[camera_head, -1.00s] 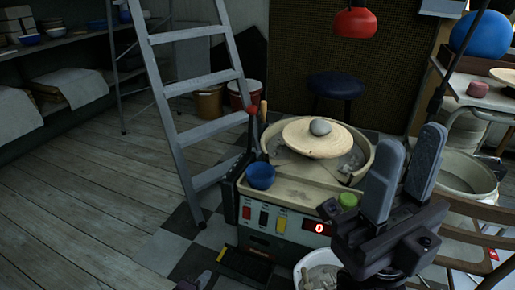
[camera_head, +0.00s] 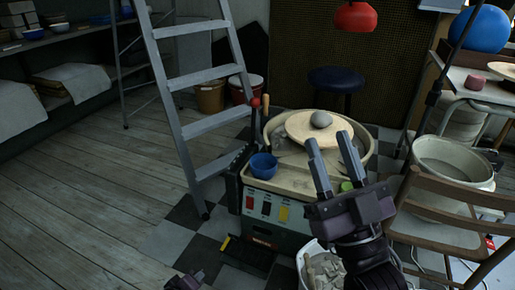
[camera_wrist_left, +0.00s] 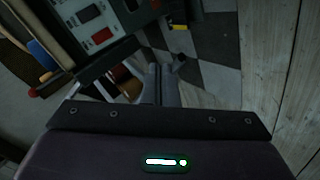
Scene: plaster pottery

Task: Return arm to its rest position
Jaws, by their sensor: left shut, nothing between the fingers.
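My right gripper (camera_head: 328,140) is raised in front of the pottery wheel in the head view. Its two fingers point up and stand apart, with nothing between them. It covers part of the wheel's front panel. My left gripper (camera_head: 186,281) shows only as a small dark piece at the bottom edge, left of the wheel. In the left wrist view the left fingers (camera_wrist_left: 161,78) are together and hold nothing, over the floor beside the wheel's panel.
The pottery wheel (camera_head: 283,180) carries a round bat (camera_head: 300,127) with a grey lump (camera_head: 321,120) and a blue bowl (camera_head: 264,165). A white bucket (camera_head: 312,262) stands in front. A ladder (camera_head: 205,124) stands left, a wooden chair (camera_head: 440,187) right. Floor at left is clear.

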